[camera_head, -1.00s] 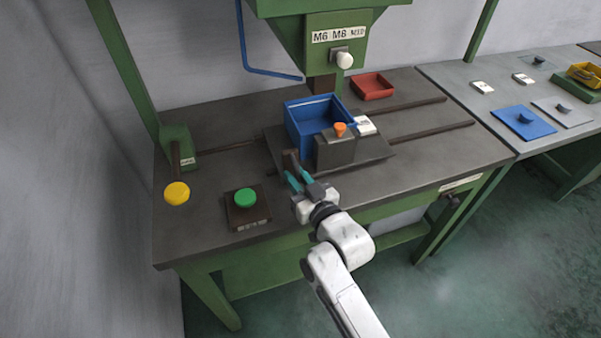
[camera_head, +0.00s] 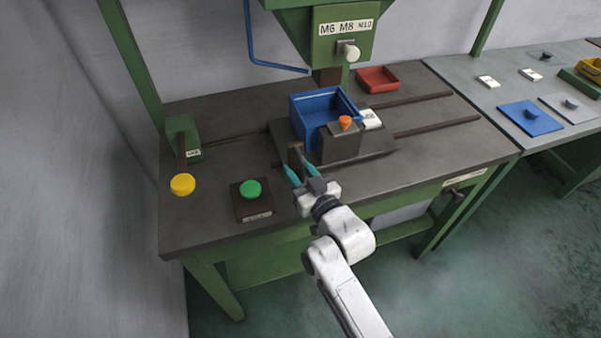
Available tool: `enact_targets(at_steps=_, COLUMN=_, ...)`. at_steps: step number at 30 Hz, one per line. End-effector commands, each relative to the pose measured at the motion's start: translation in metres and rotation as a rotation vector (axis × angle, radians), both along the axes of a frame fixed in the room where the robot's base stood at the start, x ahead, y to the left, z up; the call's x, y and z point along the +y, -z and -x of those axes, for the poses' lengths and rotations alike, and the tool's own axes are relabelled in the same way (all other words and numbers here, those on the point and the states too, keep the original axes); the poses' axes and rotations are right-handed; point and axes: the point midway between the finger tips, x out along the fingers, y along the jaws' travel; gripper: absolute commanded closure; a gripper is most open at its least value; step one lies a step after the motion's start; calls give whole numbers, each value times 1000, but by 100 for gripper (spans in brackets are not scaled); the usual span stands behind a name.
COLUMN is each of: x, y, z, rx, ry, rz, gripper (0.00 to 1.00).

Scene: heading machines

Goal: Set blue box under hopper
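The blue box (camera_head: 306,129) is an open-topped bin on a dark slab (camera_head: 378,152) on the green machine's table. It stands below and close to the spout (camera_head: 327,77) of the green hopper (camera_head: 315,50); the exact alignment is hard to judge. A grey block with an orange knob (camera_head: 345,122) stands against its front. My gripper (camera_head: 300,170) is in front of the slab, left of the block, with its teal fingers spread apart. A short dark brown post (camera_head: 296,157) stands at the fingertips; I cannot tell whether they touch it. The gripper appears empty.
A green button (camera_head: 251,188) and a yellow knob (camera_head: 182,184) are at the left of the table. A red tray (camera_head: 378,79) lies behind the box to the right. A white label block (camera_head: 370,120) sits by the box. A grey side table (camera_head: 478,100) stands right.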

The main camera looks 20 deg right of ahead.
Motion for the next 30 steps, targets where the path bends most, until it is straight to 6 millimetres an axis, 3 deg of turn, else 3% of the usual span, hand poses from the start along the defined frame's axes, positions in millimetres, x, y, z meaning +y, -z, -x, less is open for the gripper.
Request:
enact_targets(at_steps=8, x=-5, y=3, z=23, rx=0, ry=2, rz=-2, gripper=62)
enact_targets(at_steps=21, x=-18, y=3, z=95, rx=2, ry=-2, rz=0, gripper=62)
enact_targets(at_steps=30, x=-20, y=0, z=106, rx=0, ry=-2, rz=0, gripper=62)
